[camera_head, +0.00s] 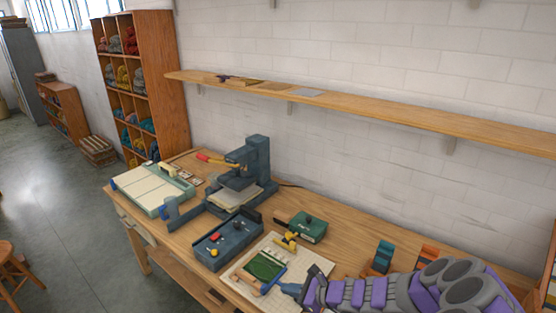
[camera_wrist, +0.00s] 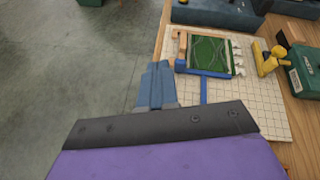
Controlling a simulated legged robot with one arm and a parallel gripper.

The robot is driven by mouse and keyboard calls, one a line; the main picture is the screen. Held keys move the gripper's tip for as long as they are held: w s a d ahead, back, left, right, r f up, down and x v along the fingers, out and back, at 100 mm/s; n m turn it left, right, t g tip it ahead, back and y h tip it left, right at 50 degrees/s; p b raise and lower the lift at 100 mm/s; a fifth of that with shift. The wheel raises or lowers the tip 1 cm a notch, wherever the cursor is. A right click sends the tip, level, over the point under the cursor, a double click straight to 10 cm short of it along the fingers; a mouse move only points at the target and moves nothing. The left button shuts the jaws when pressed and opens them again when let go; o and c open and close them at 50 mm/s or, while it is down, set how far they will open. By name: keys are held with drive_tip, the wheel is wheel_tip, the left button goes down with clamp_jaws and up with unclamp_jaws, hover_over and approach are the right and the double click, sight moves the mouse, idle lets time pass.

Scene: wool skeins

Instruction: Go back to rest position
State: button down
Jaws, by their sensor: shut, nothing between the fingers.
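My arm, purple and grey, reaches in from the lower right of the head view. My gripper (camera_head: 290,288) is at its end, near the front edge of the workbench. In the wrist view my gripper's blue fingers (camera_wrist: 155,85) are together with nothing held. They appear beside the white gridded mat (camera_wrist: 255,105), to the left of it. A green board (camera_wrist: 208,52) with a blue strip and a wooden piece lies on the mat; it also shows in the head view (camera_head: 264,266), just left of my gripper. I cannot tell the exact height of my gripper.
The wooden workbench (camera_head: 345,242) bears a dark press (camera_head: 252,160), a blue-grey tray (camera_head: 228,238), a green box (camera_head: 307,227), a yellow tool (camera_head: 287,242) and a teal block (camera_head: 383,256). A shelf (camera_head: 400,112) runs along the wall. Open floor (camera_head: 70,200) lies left.

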drive_tip(key=s+a+r+n+g+y, duration=0.25)
drive_tip(key=s+a+r+n, duration=0.4)
drive_tip(key=r, duration=0.45)
drive_tip(key=s+a+r+n+g+h, duration=0.25)
drive_tip(key=s+r+n+g, duration=0.25)
drive_tip(key=s+n, duration=0.45)
drive_tip(key=s+d+r+n+h, duration=0.1)
drive_tip(key=s+d+n+h, duration=0.2)
drive_tip(key=s+d, duration=0.6)
drive_tip(key=s+d+r+n+h, duration=0.1)
drive_tip(key=s+d+n+h, duration=0.1)
drive_tip(key=s+d+h, duration=0.6)
drive_tip(key=s+d+g, duration=0.1)
drive_tip(key=s, duration=0.4)
drive_tip(key=shift+s+d+r+n, duration=0.2)
drive_tip(key=shift+s+d+n, duration=0.1)
drive_tip(key=shift+s+n, duration=0.1)
